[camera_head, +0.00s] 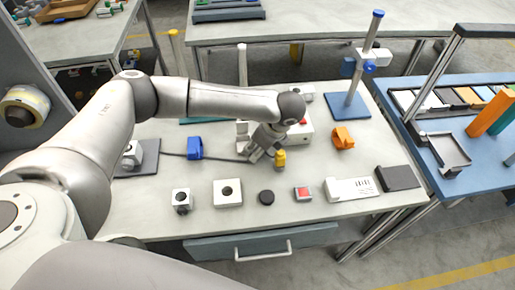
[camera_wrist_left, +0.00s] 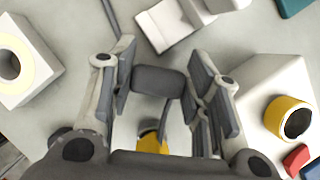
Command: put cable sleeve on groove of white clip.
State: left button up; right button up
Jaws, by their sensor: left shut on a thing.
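My left gripper (camera_head: 256,152) is low over the middle of the table. In the left wrist view its fingers (camera_wrist_left: 160,88) are shut on a dark grey cable sleeve (camera_wrist_left: 159,81), which lies crosswise between them. In the head view the sleeve is hidden by the gripper. A thin dark cable (camera_head: 212,157) runs from the grey plate at the left toward the gripper. The white clip (camera_head: 242,131) stands just behind and left of the gripper; it also shows at the top of the left wrist view (camera_wrist_left: 168,24). The sleeve is apart from it. My right gripper is out of view.
A yellow bottle-like thing (camera_head: 280,160) stands close beside the gripper. A blue clip (camera_head: 195,148) is left, an orange clip (camera_head: 343,138) right. A white box (camera_head: 303,132) is behind the gripper. Several small blocks line the front edge. A blue-based stand (camera_head: 347,106) is at back right.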

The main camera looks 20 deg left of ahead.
pick_arm(q)
jog(key=shift+f, duration=0.65)
jog(key=o, duration=0.7)
jog(key=shift+f, duration=0.1)
jog(key=shift+o, duration=0.2)
